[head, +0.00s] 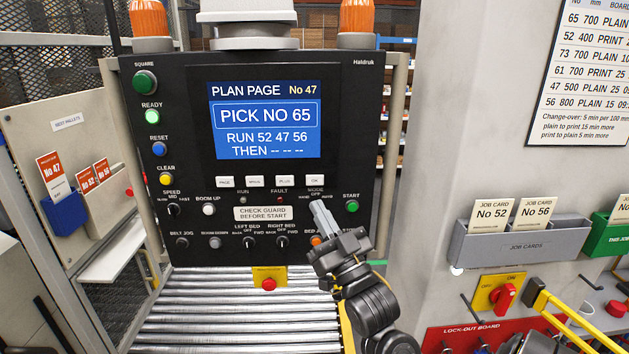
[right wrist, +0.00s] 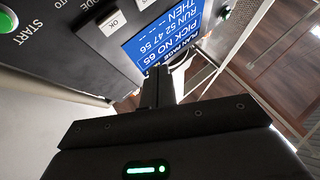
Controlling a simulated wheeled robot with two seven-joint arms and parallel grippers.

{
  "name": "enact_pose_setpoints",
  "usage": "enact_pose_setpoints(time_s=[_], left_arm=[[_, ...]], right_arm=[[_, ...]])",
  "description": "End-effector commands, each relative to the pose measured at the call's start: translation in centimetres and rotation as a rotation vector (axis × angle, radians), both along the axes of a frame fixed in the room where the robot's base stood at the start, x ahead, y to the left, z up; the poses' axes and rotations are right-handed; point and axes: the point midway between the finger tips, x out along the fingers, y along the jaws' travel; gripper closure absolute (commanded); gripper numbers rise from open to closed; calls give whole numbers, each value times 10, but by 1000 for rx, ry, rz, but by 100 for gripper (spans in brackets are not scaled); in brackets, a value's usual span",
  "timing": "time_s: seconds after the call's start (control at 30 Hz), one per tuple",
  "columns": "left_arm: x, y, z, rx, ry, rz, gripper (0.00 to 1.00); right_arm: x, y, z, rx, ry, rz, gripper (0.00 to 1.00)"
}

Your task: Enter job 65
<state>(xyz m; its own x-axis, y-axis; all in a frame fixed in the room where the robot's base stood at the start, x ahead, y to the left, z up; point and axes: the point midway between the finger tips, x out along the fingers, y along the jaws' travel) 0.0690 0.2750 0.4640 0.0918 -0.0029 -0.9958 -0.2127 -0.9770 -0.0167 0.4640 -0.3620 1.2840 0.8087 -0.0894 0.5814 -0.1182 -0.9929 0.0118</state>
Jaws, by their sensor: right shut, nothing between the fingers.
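The blue screen (head: 264,120) on the black control panel (head: 340,100) reads "PLAN PAGE No 47", "PICK NO 65", "RUN 52 47 56" and "THEN" with dashes. Below it is a row of pale keys: the page key (head: 224,182), two middle keys (head: 254,182) (head: 284,181) and the OK key (head: 314,180). My right gripper (head: 318,207) is shut and empty, in front of the panel just below the OK key. In the right wrist view its fingers (right wrist: 158,88) point toward the screen (right wrist: 165,38), with the OK key (right wrist: 112,23) to their left. My left gripper is not in view.
A green START button (head: 351,206) and a mode switch lie close to my right gripper. A red stop button (head: 268,284) sits above the rollers (head: 240,315). A grey job card holder (head: 520,243) and a job list (head: 590,75) are at right.

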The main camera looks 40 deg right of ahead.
Motion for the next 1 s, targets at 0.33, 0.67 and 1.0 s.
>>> enact_pose_setpoints(time_s=[0.33, 0.67, 1.0], left_arm=[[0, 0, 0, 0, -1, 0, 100], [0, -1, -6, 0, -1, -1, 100], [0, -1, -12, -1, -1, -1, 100]], right_arm=[[0, 0, 1, -1, -3, 1, 100], [21, -16, 0, -5, -1, -1, 100], [56, -43, 1, -3, -3, -1, 100]])
